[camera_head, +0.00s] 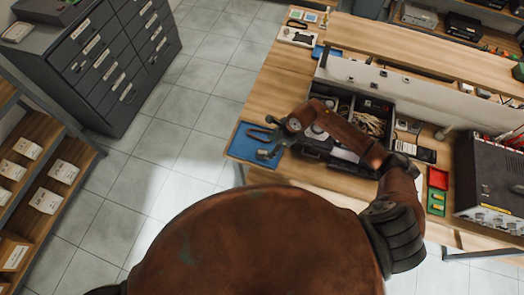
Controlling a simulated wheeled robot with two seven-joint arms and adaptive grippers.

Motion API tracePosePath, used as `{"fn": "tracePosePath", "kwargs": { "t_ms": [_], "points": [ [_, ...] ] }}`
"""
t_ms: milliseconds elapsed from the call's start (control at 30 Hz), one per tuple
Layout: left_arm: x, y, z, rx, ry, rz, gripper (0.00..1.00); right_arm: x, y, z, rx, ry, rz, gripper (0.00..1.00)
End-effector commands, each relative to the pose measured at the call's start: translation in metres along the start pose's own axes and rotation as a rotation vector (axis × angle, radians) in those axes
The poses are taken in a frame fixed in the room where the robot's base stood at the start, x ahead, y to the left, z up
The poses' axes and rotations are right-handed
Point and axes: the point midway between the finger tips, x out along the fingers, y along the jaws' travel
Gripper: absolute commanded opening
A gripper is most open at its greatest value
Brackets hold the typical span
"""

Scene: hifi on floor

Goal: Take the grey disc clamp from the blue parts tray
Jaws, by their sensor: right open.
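The blue parts tray (240,149) lies at the left front corner of the wooden workbench. My right arm reaches in from the right across the bench. My right gripper (259,143) is over the tray, with its dark fingers spread apart and open. I cannot make out the grey disc clamp; the gripper covers part of the tray, and the dark shapes there are too small to separate. I cannot tell whether the fingers touch anything. My left gripper is not in view.
An open dark case (375,106) with cables stands behind and right of the tray, under my right arm. A red and green box pair (437,190) and a large grey instrument (490,185) are further right. A drawer cabinet (105,60) stands at the left. The tiled floor between is clear.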

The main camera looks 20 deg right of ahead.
Motion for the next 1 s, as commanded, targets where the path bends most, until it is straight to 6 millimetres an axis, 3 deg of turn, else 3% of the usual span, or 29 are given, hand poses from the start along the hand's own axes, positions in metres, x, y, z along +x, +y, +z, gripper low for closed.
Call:
{"fn": "tracePosePath", "kwargs": {
  "t_ms": [500, 800, 1000],
  "points": [
    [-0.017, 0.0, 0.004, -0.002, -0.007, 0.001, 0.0, 0.064, -0.004, 0.005, -0.002, -0.008, 0.006, 0.61],
    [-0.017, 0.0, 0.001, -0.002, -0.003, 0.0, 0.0, 0.069, -0.005, 0.002, -0.001, -0.007, 0.003, 0.61],
    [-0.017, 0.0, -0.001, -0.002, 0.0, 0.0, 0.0, 0.069, -0.005, 0.003, -0.001, -0.007, 0.003, 0.48]
  ]
}}
